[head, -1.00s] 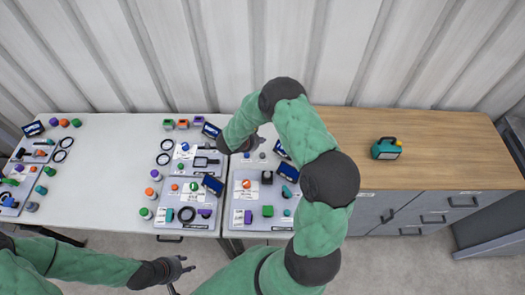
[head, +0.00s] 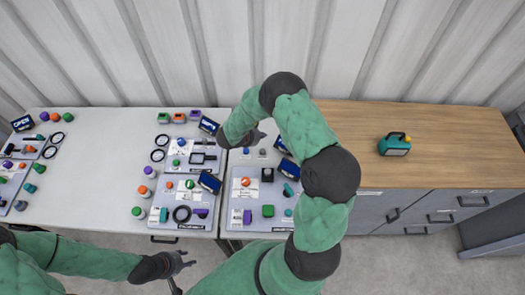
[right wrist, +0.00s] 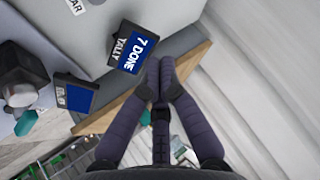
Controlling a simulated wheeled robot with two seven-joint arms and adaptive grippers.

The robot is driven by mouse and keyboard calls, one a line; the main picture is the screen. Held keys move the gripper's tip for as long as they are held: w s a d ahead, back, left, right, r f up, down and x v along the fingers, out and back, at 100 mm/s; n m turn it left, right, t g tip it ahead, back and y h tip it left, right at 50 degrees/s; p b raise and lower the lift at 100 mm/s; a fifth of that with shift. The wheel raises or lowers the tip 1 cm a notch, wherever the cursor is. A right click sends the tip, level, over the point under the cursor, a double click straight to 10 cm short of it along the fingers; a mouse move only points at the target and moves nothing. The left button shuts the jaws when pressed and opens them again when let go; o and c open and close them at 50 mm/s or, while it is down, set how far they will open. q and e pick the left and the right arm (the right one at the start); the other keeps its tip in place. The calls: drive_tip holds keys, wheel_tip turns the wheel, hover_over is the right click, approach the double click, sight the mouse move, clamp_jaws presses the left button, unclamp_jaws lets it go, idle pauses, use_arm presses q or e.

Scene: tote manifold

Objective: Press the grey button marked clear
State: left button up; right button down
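A small grey button-like knob (head: 262,152) stands on the table beside a blue one (head: 246,150), just below my right gripper; I cannot read its marking in the head view. A white label ending in "AR" (right wrist: 75,5) is cut off at the top of the right wrist view. My right gripper (right wrist: 159,65) has its fingers together with nothing between them, beside a display reading "7 DONE TALLY" (right wrist: 131,47). It is partly hidden by its arm in the head view. My left gripper (head: 184,262) is empty with fingers spread, in front of the table's near edge.
A second dark display (right wrist: 75,93) is left of the right gripper. A green lantern-like device (head: 395,145) stands on the wooden top (head: 440,165), which is otherwise clear.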

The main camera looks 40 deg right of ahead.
drive_tip(key=b, duration=0.6)
hover_over(261, 152)
wheel_tip(261, 152, down, 7)
drive_tip(key=shift+f+b, duration=0.4)
drive_tip(key=shift+f, duration=0.4)
drive_tip(key=shift+f, duration=0.15)
idle(0.5)
drive_tip(key=shift+d+f, duration=0.1)
drive_tip(key=shift+f, duration=0.15)
drive_tip(key=shift+f+b, duration=0.3)
drive_tip(key=shift+f, duration=0.2)
idle(0.7)
idle(0.4)
drive_tip(key=shift+r+p, duration=0.95)
drive_tip(key=shift+r+p, duration=2.25)
drive_tip(key=shift+r, duration=0.25)
